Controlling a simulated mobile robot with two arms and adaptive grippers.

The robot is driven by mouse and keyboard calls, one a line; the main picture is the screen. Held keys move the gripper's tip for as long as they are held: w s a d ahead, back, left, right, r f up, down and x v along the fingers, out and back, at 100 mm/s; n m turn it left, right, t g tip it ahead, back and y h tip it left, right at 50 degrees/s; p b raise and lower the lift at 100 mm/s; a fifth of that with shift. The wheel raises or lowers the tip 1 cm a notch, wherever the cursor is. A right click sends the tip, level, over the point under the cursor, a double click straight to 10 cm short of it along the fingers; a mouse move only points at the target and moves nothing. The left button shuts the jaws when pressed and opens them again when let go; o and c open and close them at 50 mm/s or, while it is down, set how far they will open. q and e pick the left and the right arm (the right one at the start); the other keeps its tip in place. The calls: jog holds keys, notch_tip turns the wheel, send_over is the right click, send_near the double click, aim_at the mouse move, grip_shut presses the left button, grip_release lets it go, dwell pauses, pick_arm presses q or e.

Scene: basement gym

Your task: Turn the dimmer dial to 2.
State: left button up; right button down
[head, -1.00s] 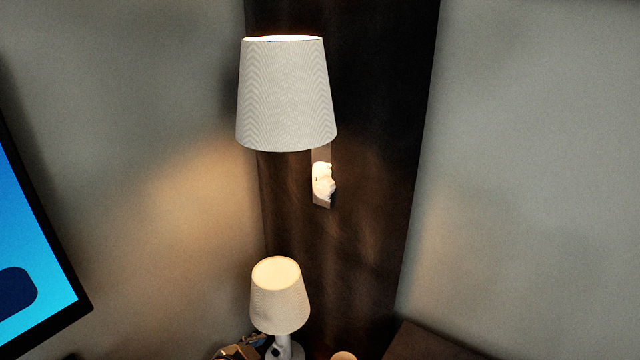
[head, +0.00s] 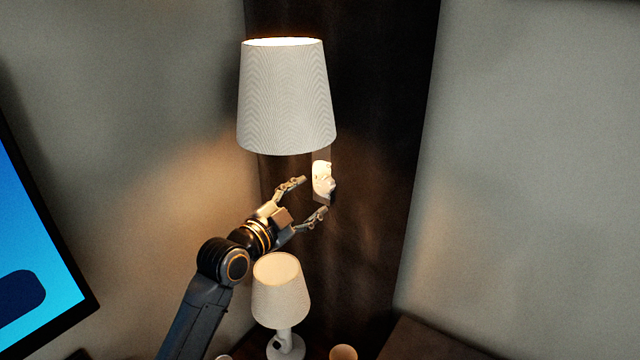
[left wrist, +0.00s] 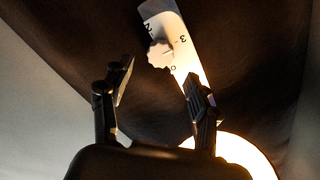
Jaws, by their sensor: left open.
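The dimmer dial is a small pale scalloped knob (left wrist: 159,54) on a light plate (left wrist: 182,38) in the left wrist view. Marks that look like 2, 3 and 0 stand around it. Which mark the dial points to is too small to tell. In the head view the dial (head: 322,178) shows as a bright white piece on the dark panel, under the wall lamp's shade. My left gripper (head: 314,195) is open, with its fingers spread just short of the dial and to its lower left. Nothing is between the fingers. My right gripper is not in view.
The wall lamp's white shade (head: 287,98) hangs just above the dial and my left gripper. A small table lamp (head: 281,300) stands below my left arm, beside a small cup (head: 343,353). A screen (head: 35,265) is at the left.

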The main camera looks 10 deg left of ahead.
aim_at(324, 186)
pick_arm(q)
jog(key=shift+p+x, duration=0.45)
jog(key=shift+x, duration=2.1)
jog(key=c, duration=1.2)
